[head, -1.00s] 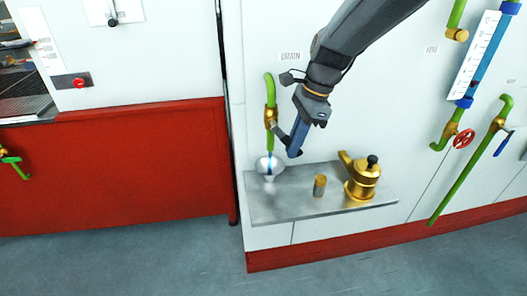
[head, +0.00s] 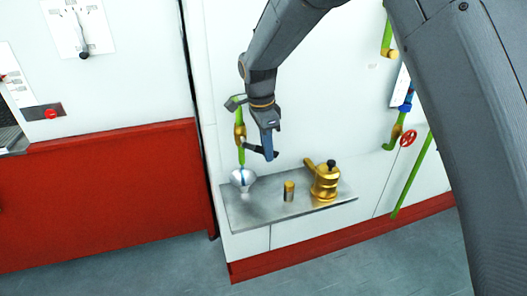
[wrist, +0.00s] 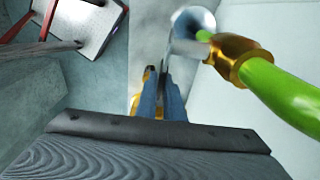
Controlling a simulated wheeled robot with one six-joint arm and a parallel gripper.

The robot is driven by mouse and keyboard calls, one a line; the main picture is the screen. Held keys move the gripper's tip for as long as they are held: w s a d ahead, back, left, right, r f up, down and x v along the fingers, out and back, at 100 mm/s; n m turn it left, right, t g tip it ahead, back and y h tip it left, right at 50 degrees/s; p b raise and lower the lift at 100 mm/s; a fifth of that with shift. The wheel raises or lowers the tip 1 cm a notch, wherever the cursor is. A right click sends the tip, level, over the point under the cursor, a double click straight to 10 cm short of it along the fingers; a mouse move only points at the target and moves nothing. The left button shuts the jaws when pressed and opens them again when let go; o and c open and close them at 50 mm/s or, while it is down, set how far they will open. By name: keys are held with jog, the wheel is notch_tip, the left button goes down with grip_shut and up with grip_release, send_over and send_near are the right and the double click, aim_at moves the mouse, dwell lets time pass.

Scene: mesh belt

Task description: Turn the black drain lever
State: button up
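In the head view, a green drain pipe (head: 240,155) with a brass valve (head: 240,132) runs down the white wall above a silver funnel (head: 243,180). A dark bar, likely the drain lever (head: 252,149), sticks out to the right of the pipe below the valve. My gripper (head: 268,152) points down just right of the pipe, its blue fingers overlapping the bar's right part. In the wrist view my gripper (wrist: 163,80) has its fingers close together with a narrow gap. The lever is not clear there, and a grip on it cannot be made out. The brass fitting (wrist: 235,55) is upper right.
A metal shelf (head: 275,213) carries a small brass cylinder (head: 289,190) and a brass pot (head: 325,184) with a black knob. A red wheel valve (head: 408,138) is at right. A red-and-white cabinet (head: 100,190) stands at left. The floor in front is clear.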

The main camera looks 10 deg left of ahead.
jog(key=o, duration=0.4)
jog(key=shift+r, duration=0.1)
jog(key=shift+s+a+r+b, duration=0.15)
jog(key=shift+r+b, duration=0.55)
jog(key=shift+r, duration=1.25)
jog(key=shift+s+a+r+b, duration=0.2)
jog(key=shift+r+b, duration=0.45)
jog(key=shift+r, duration=1.25)
jog(key=shift+w, duration=0.15)
jog(key=shift+c, duration=0.2)
